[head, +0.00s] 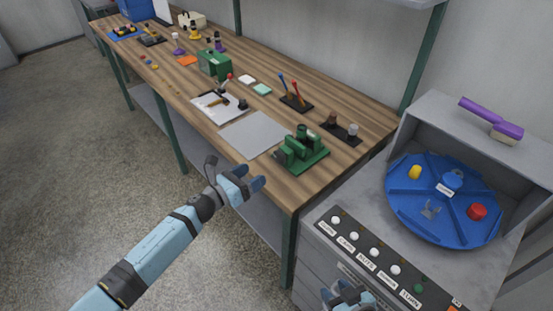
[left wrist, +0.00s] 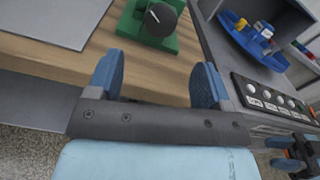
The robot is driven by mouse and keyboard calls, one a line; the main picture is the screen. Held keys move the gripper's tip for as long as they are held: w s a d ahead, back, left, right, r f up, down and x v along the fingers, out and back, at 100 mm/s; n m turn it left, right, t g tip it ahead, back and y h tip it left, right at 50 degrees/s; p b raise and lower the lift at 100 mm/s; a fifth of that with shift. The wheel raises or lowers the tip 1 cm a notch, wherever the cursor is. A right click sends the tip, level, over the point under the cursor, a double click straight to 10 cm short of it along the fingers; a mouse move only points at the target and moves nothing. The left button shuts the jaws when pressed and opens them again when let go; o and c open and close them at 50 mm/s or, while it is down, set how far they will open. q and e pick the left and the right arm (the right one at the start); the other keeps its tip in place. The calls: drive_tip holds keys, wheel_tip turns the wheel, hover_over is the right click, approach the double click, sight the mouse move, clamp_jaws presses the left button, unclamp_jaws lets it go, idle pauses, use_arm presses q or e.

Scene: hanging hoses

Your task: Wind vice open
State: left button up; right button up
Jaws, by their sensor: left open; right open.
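The green vice (head: 301,151) stands on the near right end of the wooden workbench (head: 340,112), close to its front edge. Part of its green body and a dark round knob with a pale mark (left wrist: 160,19) show at the top of the left wrist view. My left gripper (head: 253,180) is open and empty, in front of the bench edge and to the left of the vice, apart from it. Its two blue fingers show spread in the left wrist view (left wrist: 158,80). My right gripper (head: 347,292) is at the bottom edge of the head view, in front of the control panel, partly cut off.
A grey plate (head: 254,134) lies left of the vice. A black holder (head: 341,132) stands behind it. To the right is a grey cabinet with a blue round tray (head: 410,205) and a row of labelled buttons (head: 374,252). Several tools stand further along the bench.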

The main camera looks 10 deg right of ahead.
sight(277, 159)
use_arm(q)
drive_tip(key=x, duration=0.9)
drive_tip(key=shift+w+d, duration=0.25)
drive_tip(key=shift+d, duration=0.1)
drive_tip(key=shift+c, duration=0.4)
drive_tip(key=c, duration=0.8)
drive_tip(key=n, duration=0.5)
drive_tip(key=shift+s+n+b, duration=0.1)
drive_tip(key=shift+n+b, duration=0.3)
drive_tip(key=shift+c, duration=0.2)
drive_tip(key=o, duration=0.9)
drive_tip(key=v, duration=1.3)
drive_tip(key=shift+s+a, duration=0.25)
drive_tip(key=shift+a, duration=0.1)
